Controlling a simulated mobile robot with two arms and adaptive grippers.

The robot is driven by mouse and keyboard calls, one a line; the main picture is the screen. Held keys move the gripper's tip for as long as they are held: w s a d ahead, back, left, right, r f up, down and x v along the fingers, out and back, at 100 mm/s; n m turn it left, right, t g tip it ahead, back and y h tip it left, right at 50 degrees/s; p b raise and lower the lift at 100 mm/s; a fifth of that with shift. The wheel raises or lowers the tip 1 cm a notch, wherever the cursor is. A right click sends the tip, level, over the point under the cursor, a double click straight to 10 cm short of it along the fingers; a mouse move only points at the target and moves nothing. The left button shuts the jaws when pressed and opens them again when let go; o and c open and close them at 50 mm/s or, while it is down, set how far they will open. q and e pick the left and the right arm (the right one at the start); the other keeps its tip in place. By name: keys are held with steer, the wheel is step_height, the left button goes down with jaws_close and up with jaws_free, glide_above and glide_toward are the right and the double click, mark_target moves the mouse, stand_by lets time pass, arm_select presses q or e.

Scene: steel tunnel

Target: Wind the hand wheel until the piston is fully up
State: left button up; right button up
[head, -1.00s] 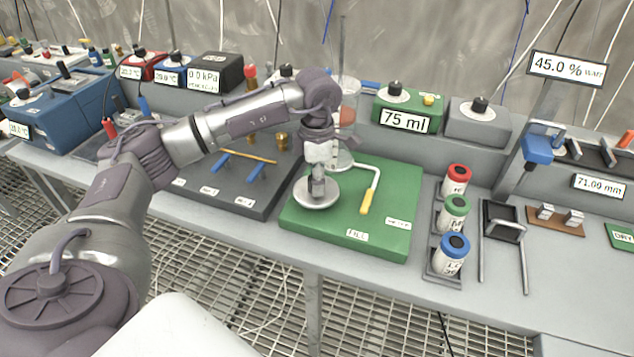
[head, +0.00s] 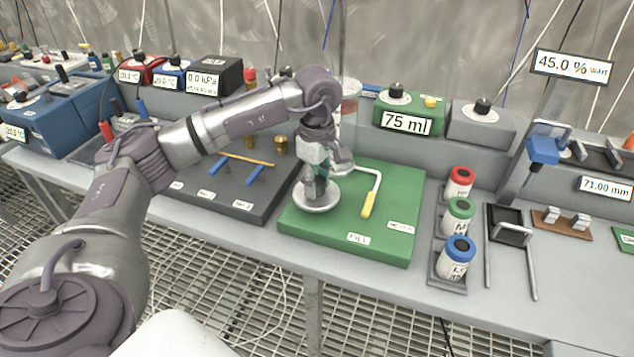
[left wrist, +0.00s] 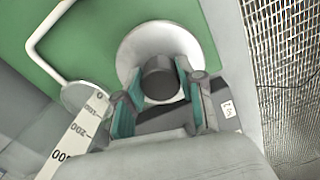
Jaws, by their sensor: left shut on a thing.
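The hand wheel (head: 317,208) is a pale round disc on the green base (head: 350,238), near its left side and behind the FILL label. It shows from above in the left wrist view (left wrist: 187,36), with a dark upright knob (left wrist: 160,76) on it. My left gripper (head: 314,187) comes down over the wheel. Its teal-padded fingers (left wrist: 157,88) are shut on the knob from both sides. A clear upright cylinder (head: 349,103) with reddish contents stands behind my arm. My arm hides part of it, and I cannot make out the piston's height. My right gripper is not in view.
A display (head: 406,122) reads 75 ml. Several capped bottles (head: 459,215) stand right of the base. A dark board with blue-handled valves (head: 255,175) lies to the left.

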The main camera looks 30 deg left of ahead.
mark_target(317, 180)
arm_select(q)
steer(key=shift+r, duration=0.1)
stand_by(0.4)
steer(key=o, duration=1.1)
steer(key=shift+o, duration=0.2)
step_height(317, 180, up, 12)
